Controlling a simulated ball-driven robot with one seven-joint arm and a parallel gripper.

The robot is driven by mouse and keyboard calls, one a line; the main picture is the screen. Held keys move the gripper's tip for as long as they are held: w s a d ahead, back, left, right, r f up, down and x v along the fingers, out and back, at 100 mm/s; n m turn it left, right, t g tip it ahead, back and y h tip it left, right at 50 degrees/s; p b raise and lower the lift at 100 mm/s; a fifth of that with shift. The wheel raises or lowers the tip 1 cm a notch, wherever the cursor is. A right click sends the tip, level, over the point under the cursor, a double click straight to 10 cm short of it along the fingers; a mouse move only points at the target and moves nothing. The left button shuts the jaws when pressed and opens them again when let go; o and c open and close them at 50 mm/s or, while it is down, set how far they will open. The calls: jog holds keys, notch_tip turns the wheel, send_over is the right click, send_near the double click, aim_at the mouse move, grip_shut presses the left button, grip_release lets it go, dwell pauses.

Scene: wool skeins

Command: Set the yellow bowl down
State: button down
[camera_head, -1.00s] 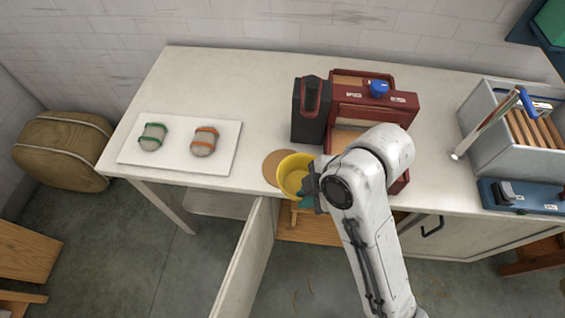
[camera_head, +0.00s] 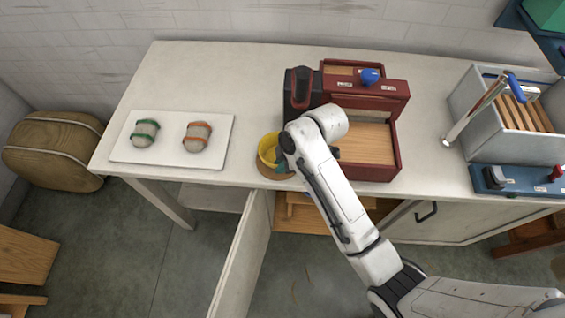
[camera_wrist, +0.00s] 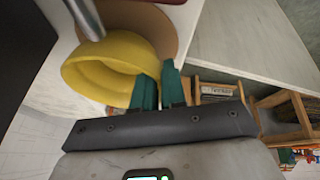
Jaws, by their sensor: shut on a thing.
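The yellow bowl (camera_head: 266,148) is over the round brown mat (camera_head: 267,172) near the table's front edge, partly hidden by my arm. In the wrist view the bowl (camera_wrist: 84,68) looks tilted in the picture, with the mat (camera_wrist: 160,24) behind it. I cannot tell whether the bowl touches the mat. My gripper (camera_wrist: 158,88) has teal fingers shut on the bowl's rim. In the head view my gripper (camera_head: 284,160) is mostly hidden behind my arm.
A white board (camera_head: 172,154) with two banded skeins lies to the left. A red and black device (camera_head: 385,92) with a wooden tray (camera_head: 366,144) stands close right. A grey crate (camera_head: 482,145) is farther right. A cabinet door (camera_head: 240,262) hangs open below the front edge.

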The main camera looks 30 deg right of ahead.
jog(key=shift+f, duration=0.5)
jog(key=c, duration=1.2)
grip_release()
jog(key=shift+f, duration=0.1)
jog(key=v, duration=1.2)
jog(key=s+d+f+m+h, duration=0.1)
jog(key=s+f+m, duration=0.2)
jog(key=s+m, duration=0.2)
jog(key=s+d+f+m+g+h, duration=0.1)
jog(key=s+f+m, duration=0.2)
jog(key=s, duration=0.6)
jog(key=s+d+f+m+g+h, duration=0.1)
jog(key=s+f+m, duration=0.2)
jog(key=s+m, duration=0.3)
jog(key=shift+s+d+f+m+h, duration=0.1)
jog(key=shift+s+d+m+h, duration=0.1)
jog(key=shift+s, duration=0.2)
jog(key=shift+s+d+f+m+h, duration=0.1)
jog(key=shift+s+f+h, duration=0.1)
jog(key=shift+s, duration=0.15)
